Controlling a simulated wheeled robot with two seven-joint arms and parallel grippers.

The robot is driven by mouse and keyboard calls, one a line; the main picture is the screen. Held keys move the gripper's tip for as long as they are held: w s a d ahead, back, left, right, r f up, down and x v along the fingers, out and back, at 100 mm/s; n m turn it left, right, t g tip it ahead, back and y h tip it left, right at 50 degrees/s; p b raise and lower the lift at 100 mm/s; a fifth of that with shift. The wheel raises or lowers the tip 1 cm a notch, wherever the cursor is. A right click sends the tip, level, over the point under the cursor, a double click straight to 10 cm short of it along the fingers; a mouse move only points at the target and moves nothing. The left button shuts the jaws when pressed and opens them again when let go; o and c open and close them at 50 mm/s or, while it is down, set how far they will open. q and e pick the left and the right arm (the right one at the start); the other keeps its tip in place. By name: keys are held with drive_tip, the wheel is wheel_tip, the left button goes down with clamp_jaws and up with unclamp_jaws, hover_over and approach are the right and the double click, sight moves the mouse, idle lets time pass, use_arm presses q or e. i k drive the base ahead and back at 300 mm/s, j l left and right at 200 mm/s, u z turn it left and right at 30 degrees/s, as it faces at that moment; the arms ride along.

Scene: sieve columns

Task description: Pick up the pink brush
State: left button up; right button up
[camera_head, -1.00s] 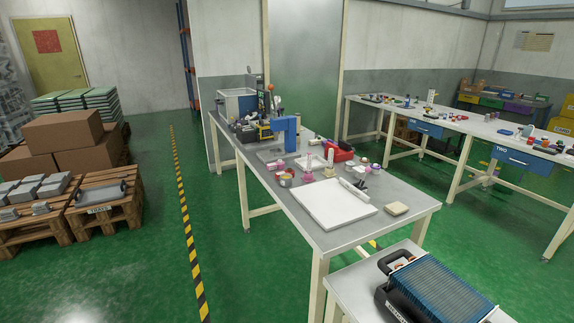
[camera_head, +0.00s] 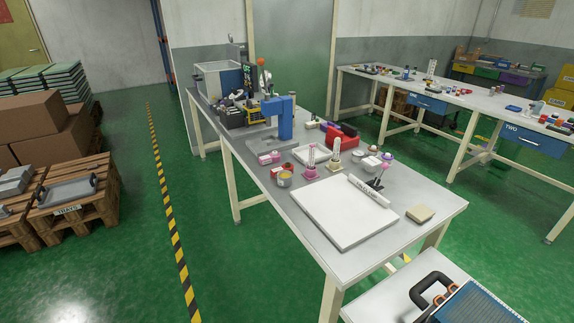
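Several small pink things stand on the grey workbench (camera_head: 415,180); they are too small to tell which is the pink brush. One is a pink-based stand with clear upright parts (camera_head: 310,172). Just right of it is a pale upright column on a pink base (camera_head: 334,165). A low pink and white item (camera_head: 269,158) lies to the left, near the blue device. A small pink-purple item (camera_head: 387,157) is at the right, near the far edge. Neither of my grippers shows in the head view.
A blue device (camera_head: 285,118) and red box (camera_head: 342,135) stand farther back.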

sight(311, 153)
drive_tip(key=i+j+u, duration=0.1)
drive_tip(key=i+j, duration=0.15)
drive_tip(key=i, duration=0.2)
drive_tip(key=i+j, duration=0.25)
drive_tip(key=i, duration=0.2)
drive_tip(key=i+j+u, duration=0.15)
drive_tip(key=i, duration=0.3)
drive_tip(key=j, duration=0.1)
